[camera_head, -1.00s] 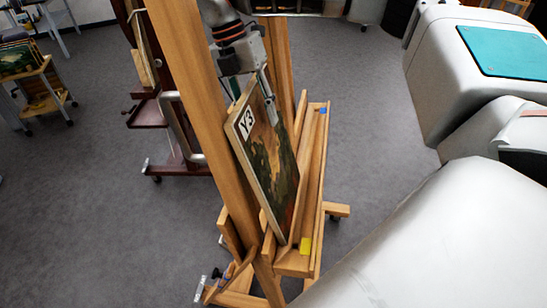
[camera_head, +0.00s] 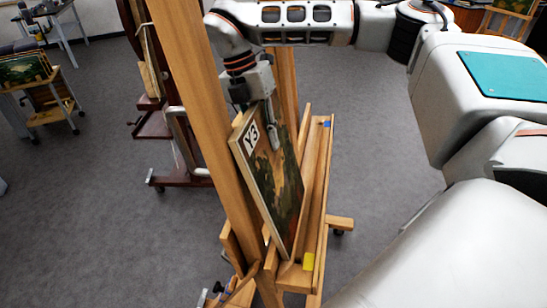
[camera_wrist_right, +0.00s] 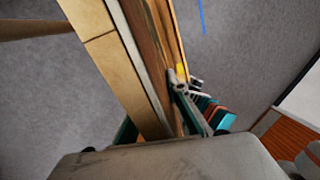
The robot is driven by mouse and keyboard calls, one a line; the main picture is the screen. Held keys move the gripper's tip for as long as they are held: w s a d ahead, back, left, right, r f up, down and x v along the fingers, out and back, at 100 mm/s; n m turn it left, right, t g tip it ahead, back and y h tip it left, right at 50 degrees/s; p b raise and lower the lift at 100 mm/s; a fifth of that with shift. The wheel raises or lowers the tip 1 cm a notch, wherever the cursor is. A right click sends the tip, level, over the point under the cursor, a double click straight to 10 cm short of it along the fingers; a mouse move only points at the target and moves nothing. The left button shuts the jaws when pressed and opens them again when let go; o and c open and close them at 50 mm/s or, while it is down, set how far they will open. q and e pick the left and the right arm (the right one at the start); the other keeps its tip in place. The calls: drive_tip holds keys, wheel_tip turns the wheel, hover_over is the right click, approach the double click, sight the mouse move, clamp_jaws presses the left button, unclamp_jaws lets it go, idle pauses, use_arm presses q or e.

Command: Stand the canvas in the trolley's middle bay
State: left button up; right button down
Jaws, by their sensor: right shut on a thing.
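The canvas (camera_head: 281,190), a dark landscape painting with a white "Y3" label, leans upright and tilted on a wooden easel (camera_head: 187,80). Its lower edge is at the easel's ledge. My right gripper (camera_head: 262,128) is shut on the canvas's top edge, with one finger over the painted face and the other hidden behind. In the right wrist view the canvas (camera_wrist_right: 152,60) shows nearly edge-on. The trolley (camera_head: 50,118), a small wooden cart on wheels, stands at the far left with several canvases on it. Its middle bay cannot be made out. My left gripper is out of view.
The easel's tall mast stands close to the left of the canvas. Grey floor (camera_head: 90,220) is clear at the lower left.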

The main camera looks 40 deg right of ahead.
sight(265, 121)
drive_tip(key=shift+r, duration=0.1)
